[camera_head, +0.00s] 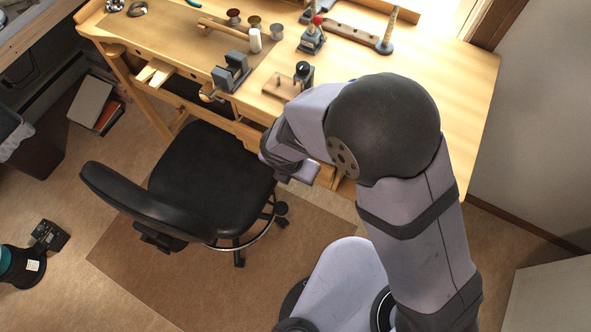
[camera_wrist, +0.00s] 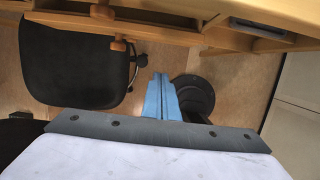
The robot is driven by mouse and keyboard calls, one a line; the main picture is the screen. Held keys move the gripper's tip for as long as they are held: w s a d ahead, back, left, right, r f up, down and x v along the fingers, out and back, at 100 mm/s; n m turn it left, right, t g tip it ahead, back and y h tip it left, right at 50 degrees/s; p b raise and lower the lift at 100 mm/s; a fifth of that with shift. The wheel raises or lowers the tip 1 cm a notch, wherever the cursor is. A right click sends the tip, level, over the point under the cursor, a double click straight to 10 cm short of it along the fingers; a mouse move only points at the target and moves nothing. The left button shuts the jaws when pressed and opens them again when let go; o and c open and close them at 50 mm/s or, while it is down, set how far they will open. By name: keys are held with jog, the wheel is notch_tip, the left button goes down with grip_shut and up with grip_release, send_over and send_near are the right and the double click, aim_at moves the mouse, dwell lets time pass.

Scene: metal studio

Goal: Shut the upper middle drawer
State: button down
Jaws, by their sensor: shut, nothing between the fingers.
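My gripper (camera_wrist: 162,97) shows in the wrist view as two blue fingers, shut together with nothing between them. It hangs over the floor, apart from the wooden workbench (camera_head: 470,85). The bench's front edge and drawer fronts run across the top of the wrist view, with a wooden knob (camera_wrist: 118,45) at left. A wooden part with a dark, grey-blue recess (camera_wrist: 262,27) is at the upper right; I cannot tell if it is the upper middle drawer or how far that drawer is out. In the head view my arm hides the bench's middle front and the fingers.
A black swivel chair (camera_head: 215,170) stands close to the bench front, left of my arm; its seat shows in the wrist view (camera_wrist: 75,65). A vise (camera_head: 231,72) and small tools are on the bench top. A dark bin (camera_head: 40,150) stands at far left.

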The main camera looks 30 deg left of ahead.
jog(key=s+f+n+t+b, duration=0.1)
jog(key=s+f+n+b, duration=0.2)
jog(key=s+f+b, duration=0.55)
jog(key=s+a+f+n+t+b, duration=0.1)
jog(key=s+f+n+b, duration=0.35)
jog(key=f+b, duration=0.7)
jog(key=s+f+n+t+b, duration=0.25)
jog(key=s+f+b, duration=0.4)
jog(key=f, duration=0.65)
jog(key=w+a+r+m+t, duration=0.1)
jog(key=w+r+m+t, duration=0.2)
jog(key=r, duration=0.4)
jog(key=w+a+r+m+t, duration=0.1)
jog(key=w+r+m+t, duration=0.2)
jog(key=r, duration=0.4)
jog(key=w+a+r+m+t+p, duration=0.1)
jog(key=w+a+r+m+t, duration=0.1)
jog(key=w+r+m+t, duration=0.2)
notch_tip(320, 180, up, 4)
jog(key=shift+f+t, duration=0.25)
jog(key=shift+t, duration=0.1)
jog(key=shift+w, duration=0.15)
